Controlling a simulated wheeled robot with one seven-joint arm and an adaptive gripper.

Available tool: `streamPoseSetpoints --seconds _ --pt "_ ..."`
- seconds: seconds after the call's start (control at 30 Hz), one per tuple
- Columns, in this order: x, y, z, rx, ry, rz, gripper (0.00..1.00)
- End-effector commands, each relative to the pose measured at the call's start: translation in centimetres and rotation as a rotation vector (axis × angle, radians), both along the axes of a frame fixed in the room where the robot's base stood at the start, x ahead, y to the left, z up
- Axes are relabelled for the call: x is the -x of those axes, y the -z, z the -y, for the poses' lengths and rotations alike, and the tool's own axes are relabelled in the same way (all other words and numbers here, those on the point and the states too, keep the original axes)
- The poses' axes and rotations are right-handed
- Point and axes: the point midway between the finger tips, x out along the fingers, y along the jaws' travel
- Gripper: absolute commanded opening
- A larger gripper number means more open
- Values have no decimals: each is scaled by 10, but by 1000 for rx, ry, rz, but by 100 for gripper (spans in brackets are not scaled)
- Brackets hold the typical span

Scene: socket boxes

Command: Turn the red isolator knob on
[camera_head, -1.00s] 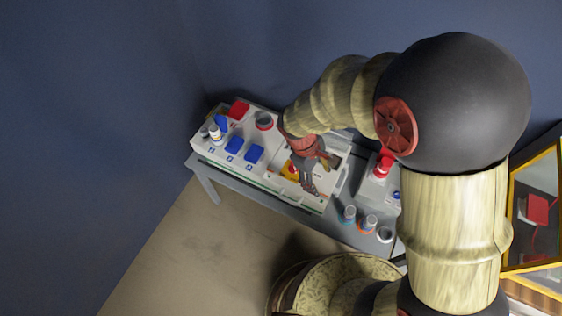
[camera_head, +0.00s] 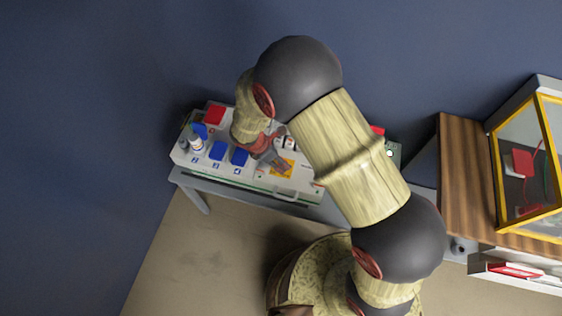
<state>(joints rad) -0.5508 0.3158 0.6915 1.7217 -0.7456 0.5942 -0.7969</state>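A yellow plate (camera_head: 287,173) sits on the white socket panel (camera_head: 262,182) at the middle of the bench, partly covered by my gripper. I cannot make out the red isolator knob; my gripper may hide it. My gripper (camera_head: 282,165) points down and right, with its fingers over or right beside the yellow plate. The picture is too small to tell whether it touches anything or how far its fingers are apart.
Blue socket lids (camera_head: 239,156), a red lid (camera_head: 215,114) and a white and blue plug (camera_head: 196,143) stand at the panel's left. A wooden cabinet (camera_head: 465,165) and a yellow-framed glass case (camera_head: 525,160) stand at the right.

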Motion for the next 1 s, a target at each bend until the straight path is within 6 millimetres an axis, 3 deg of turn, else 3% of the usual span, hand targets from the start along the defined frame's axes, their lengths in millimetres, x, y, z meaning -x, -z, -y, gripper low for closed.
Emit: streamPoseSetpoints --seconds 0.03,0.23,0.6,1.0 --pt "-1 10 3 0 0 -1 58" --pt "-5 29 11 0 2 1 58" --pt "-6 32 12 -1 1 2 58" --pt "-6 32 12 -1 1 2 35"
